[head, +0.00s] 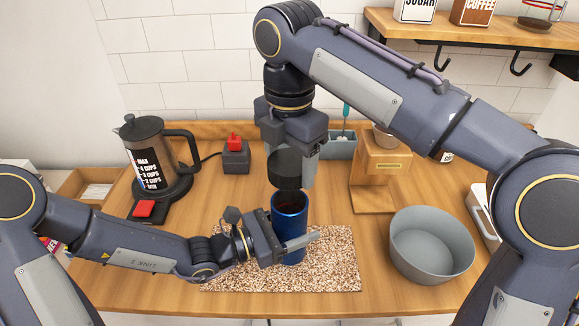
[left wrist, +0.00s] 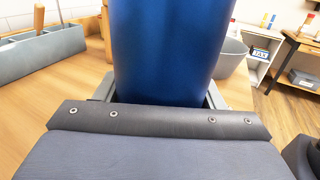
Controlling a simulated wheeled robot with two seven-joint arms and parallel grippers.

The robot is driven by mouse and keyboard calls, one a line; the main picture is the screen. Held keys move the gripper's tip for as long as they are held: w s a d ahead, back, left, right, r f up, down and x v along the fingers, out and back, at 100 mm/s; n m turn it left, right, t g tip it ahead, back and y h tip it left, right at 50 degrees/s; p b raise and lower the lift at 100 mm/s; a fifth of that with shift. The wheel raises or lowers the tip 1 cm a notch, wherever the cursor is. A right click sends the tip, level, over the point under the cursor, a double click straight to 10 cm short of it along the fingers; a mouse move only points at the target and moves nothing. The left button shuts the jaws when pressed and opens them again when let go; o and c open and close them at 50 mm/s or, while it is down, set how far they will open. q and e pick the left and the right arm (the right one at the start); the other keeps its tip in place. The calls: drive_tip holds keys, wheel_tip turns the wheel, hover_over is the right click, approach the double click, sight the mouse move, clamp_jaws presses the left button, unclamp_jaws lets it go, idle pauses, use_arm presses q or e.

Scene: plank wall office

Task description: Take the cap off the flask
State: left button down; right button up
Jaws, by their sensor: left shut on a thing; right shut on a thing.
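The blue flask (head: 290,222) stands upright over the speckled mat, its mouth open and dark reddish inside. It fills the middle of the left wrist view (left wrist: 170,45). My left gripper (head: 290,246) is shut around the flask's body from the left side. My right gripper (head: 291,152) points down above the flask and is shut on the dark cap (head: 286,170). The cap is apart from the flask, just above its mouth, with a small gap between them.
The speckled mat (head: 335,265) lies under the flask. A grey bowl (head: 430,270) stands at the right, a wooden stand (head: 375,180) behind it. A kettle (head: 150,160) is at the back left. A grey holder (head: 340,147) stands at the back. Bare table shows left of the mat.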

use_arm(q)
drive_tip(key=shift+c, duration=1.3)
unclamp_jaws()
